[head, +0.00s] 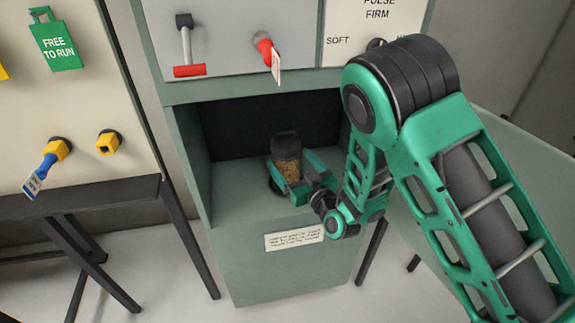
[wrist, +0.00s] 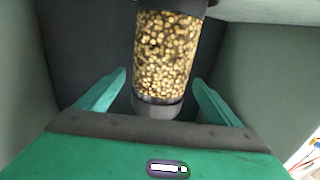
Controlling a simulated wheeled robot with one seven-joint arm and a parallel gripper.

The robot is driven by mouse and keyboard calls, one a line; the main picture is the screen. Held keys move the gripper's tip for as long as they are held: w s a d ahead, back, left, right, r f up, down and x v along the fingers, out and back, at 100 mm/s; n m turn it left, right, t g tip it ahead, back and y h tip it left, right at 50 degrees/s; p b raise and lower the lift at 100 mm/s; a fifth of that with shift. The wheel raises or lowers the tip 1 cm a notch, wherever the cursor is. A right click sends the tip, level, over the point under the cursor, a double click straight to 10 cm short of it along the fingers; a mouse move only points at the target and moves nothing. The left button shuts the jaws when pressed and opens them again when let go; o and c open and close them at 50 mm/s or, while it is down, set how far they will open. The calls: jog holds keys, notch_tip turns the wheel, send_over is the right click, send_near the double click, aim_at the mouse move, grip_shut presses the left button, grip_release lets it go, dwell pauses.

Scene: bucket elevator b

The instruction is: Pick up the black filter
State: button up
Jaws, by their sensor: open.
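The filter (head: 287,166) is an upright canister with a black cap and a clear body full of tan granules. It stands in the open recess of the green cabinet. In the wrist view its granule-filled body (wrist: 166,55) and grey lower collar show, with the top cut off by the frame. My gripper (head: 291,178) reaches into the recess at the filter. In the wrist view my gripper (wrist: 160,78) is open, with one green finger on each side of the filter and a visible gap on both sides. It does not hold the filter.
The recess walls (head: 205,165) stand close at the sides, and a panel with a red-handled lever (head: 188,70) and a red knob (head: 264,47) with a tag is above. A label (head: 294,239) is on the cabinet front. A dark table (head: 110,195) stands left.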

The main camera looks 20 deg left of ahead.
jog(key=shift+x, duration=1.85)
jog(key=shift+f, duration=0.1)
jog(key=c, duration=1.5)
